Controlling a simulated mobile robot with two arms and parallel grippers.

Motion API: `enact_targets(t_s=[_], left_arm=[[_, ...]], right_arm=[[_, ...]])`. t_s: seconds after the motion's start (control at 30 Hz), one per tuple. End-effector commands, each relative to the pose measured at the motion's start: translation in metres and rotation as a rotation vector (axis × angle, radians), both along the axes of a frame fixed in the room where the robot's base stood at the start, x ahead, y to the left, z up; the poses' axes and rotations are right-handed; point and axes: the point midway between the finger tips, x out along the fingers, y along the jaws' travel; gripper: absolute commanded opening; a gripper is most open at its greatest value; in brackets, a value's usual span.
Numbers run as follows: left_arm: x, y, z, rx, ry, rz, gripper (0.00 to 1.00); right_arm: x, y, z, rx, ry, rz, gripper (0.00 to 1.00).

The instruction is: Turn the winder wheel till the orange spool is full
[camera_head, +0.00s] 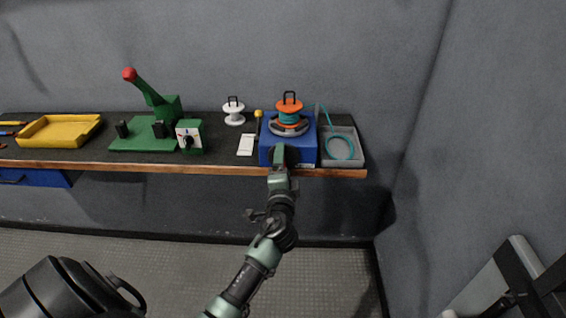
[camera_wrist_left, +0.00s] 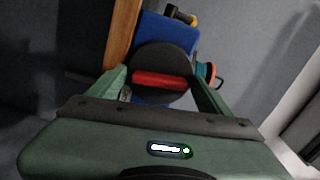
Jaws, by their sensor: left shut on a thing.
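The blue winder (camera_head: 267,147) stands at the table's front edge, right of centre. The orange spool (camera_head: 289,105) sits upright on top with teal cord around its middle; how full it is I cannot tell. The winder wheel (camera_head: 291,155) is a dark disc on the winder's front, mostly behind my gripper. In the left wrist view the wheel (camera_wrist_left: 160,58) has a red bar (camera_wrist_left: 159,79) across it. My left gripper (camera_head: 279,158) is shut on the wheel, with one finger at each side; its fingers also show in the wrist view (camera_wrist_left: 160,92). My right gripper is not in view.
A grey tray (camera_head: 357,159) with a loop of teal cord (camera_head: 341,146) is right of the winder. A white spool (camera_head: 233,113), a white card (camera_head: 246,145), a green lever press (camera_head: 144,142) and a yellow tray (camera_head: 60,129) are to the left. A wall stands close on the right.

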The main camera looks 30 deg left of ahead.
Motion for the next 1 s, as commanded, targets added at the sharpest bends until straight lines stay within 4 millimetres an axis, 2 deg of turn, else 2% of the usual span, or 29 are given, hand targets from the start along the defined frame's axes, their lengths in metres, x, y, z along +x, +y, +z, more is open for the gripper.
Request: enact_targets(t_s=[0.23,0.57,0.63,0.9,0.93,1.0], left_arm=[[-0.0002,-0.0006,-0.0012,0.1,0.065,0.0,0.39],[-0.0003,-0.0009,-0.0019,0.145,0.092,-0.001,0.39],[-0.0002,-0.0008,-0.002,0.146,0.093,-0.001,0.21],[-0.0002,-0.0006,-0.002,0.145,0.093,-0.001,0.23],[-0.0003,-0.0005,-0.0019,0.145,0.092,0.0,0.72],[-0.0003,-0.0005,-0.0017,0.144,0.092,0.0,0.85]], right_arm=[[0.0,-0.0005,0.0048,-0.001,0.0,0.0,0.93],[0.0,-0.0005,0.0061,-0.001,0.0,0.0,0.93],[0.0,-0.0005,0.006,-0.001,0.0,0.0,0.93],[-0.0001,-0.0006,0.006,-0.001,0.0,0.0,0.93],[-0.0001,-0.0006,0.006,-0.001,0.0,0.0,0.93],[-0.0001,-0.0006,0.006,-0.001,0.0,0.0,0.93]])
